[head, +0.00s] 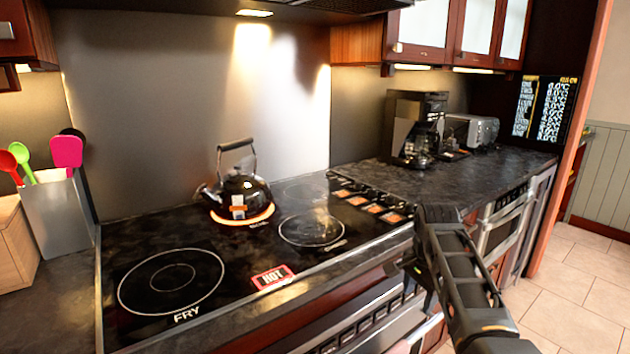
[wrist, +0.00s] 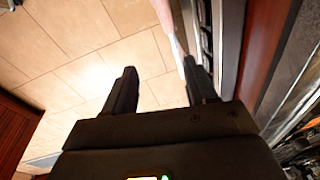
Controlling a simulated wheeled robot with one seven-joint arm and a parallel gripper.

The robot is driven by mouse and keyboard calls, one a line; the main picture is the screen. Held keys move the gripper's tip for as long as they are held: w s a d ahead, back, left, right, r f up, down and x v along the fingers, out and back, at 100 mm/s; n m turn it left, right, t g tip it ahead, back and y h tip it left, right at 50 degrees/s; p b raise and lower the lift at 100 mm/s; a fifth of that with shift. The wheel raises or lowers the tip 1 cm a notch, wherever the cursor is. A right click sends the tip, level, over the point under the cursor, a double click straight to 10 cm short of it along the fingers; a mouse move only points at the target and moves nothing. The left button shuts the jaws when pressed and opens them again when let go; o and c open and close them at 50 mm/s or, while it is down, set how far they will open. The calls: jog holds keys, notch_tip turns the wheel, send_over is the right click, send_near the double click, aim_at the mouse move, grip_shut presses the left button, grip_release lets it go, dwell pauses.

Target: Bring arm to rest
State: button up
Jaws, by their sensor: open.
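My arm reaches up from the lower right of the head view, in front of the stove's right side. In the wrist view my gripper (wrist: 160,82) is open, with its two dark fingers apart and nothing visible between them but floor. The right finger is close to the cabinet and oven front in that picture; I cannot tell whether it touches. In the head view the fingertips are not clearly visible.
The black cooktop (head: 75,318) bears a black kettle (head: 238,192) on a glowing burner and a red HOT label (head: 272,277). A coffee machine (head: 416,125) and toaster (head: 474,131) stand behind. Tiled floor (head: 575,285) is open at right.

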jog(key=s+d+f+n+t, duration=0.2)
jog(key=s+f, duration=0.4)
jog(key=f, duration=0.5)
jog(key=s+f+n+t, duration=0.2)
jog(key=s+f, duration=0.3)
jog(key=s, duration=0.6)
jog(key=s+f+n+t, duration=0.2)
jog(key=s+f, duration=0.3)
jog(key=s, duration=0.7)
jog(key=s+a+r+n+t, duration=0.15)
jog(key=s+r, duration=0.25)
jog(key=s, duration=0.5)
jog(key=s+r+n+t, duration=0.2)
jog(key=s+r, duration=0.2)
jog(key=s, duration=0.5)
jog(key=s+a+r+n+t, duration=0.1)
jog(key=s+r, duration=0.5)
jog(key=r, duration=0.4)
jog(key=s+a+r+n+t, duration=0.1)
jog(key=s+r+n+t, duration=0.1)
jog(key=s+r, duration=0.4)
notch_tip(320, 180, up, 5)
jog(key=shift+s+a+f, duration=0.15)
jog(key=shift+s+a, duration=0.1)
